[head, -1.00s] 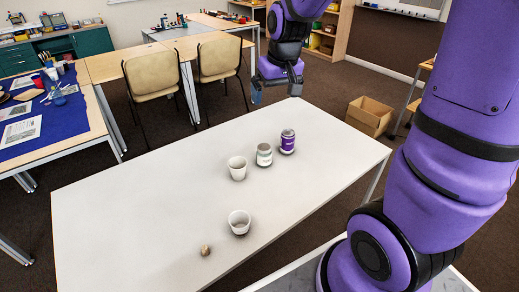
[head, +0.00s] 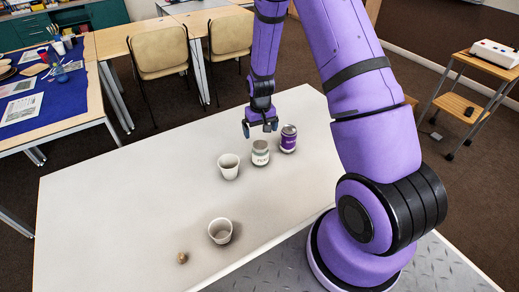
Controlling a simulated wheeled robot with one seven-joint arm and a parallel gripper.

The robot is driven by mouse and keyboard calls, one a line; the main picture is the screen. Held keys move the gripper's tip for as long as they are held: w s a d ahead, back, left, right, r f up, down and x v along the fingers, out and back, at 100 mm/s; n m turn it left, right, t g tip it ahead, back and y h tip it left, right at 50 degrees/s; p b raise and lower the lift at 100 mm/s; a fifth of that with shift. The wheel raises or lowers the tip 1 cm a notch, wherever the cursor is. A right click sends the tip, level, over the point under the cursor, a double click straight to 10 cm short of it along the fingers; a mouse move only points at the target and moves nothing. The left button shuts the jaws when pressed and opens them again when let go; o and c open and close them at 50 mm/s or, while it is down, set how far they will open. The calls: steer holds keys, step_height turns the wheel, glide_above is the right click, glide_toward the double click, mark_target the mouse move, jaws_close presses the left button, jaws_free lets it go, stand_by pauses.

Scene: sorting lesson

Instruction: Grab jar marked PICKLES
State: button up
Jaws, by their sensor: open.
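A small jar (head: 261,157) with a pale label stands upright on the white table (head: 110,200). Dark lettering shows on the label, but it is too small to read in full. A purple can (head: 288,139) stands close to its right, a little further back. From this angle I cannot tell how far the fingertips are from the jar's top.
The left part of the table is clear. Two chairs (head: 160,50) stand behind it. A wooden trolley (head: 468,95) stands at the right.

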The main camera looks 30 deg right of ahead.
mark_target(260, 145)
steer(key=shift+f, duration=5.5)
steer(key=c, duration=1.1)
steer(key=shift+r, duration=0.15)
